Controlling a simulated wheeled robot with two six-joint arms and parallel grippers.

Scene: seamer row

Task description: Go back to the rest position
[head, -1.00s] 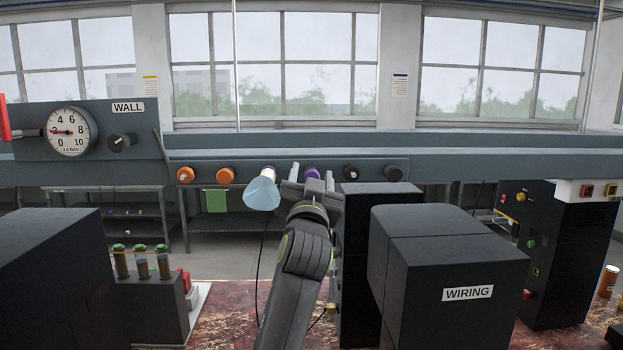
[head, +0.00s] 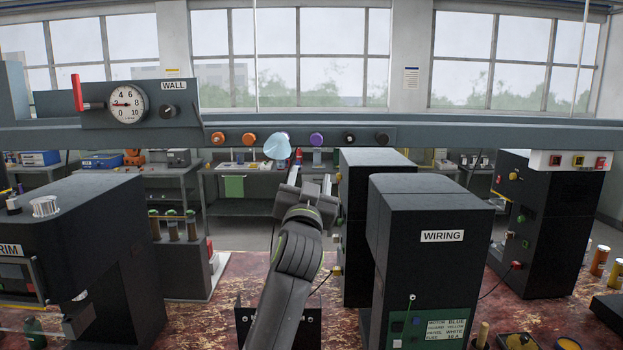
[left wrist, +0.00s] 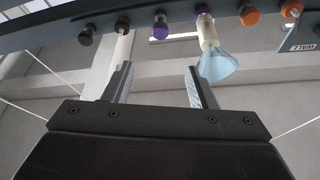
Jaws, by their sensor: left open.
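My left gripper (head: 310,180) is in the middle of the head view, just below the wall rail (head: 450,133). Its two fingers are apart with nothing between them, as the left wrist view (left wrist: 158,85) also shows. A pale blue cone-shaped piece (head: 277,147) sits on the rail's row of knobs, above and left of the gripper and apart from it. In the left wrist view the cone (left wrist: 215,65) hangs from a pale stem beyond the right-hand finger. My right gripper is not in view.
A black WIRING cabinet (head: 428,230) and another black cabinet (head: 370,168) stand right of my left arm. A dark machine (head: 90,220) stands left. Orange (head: 247,138), purple (head: 316,139) and black knobs line the rail.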

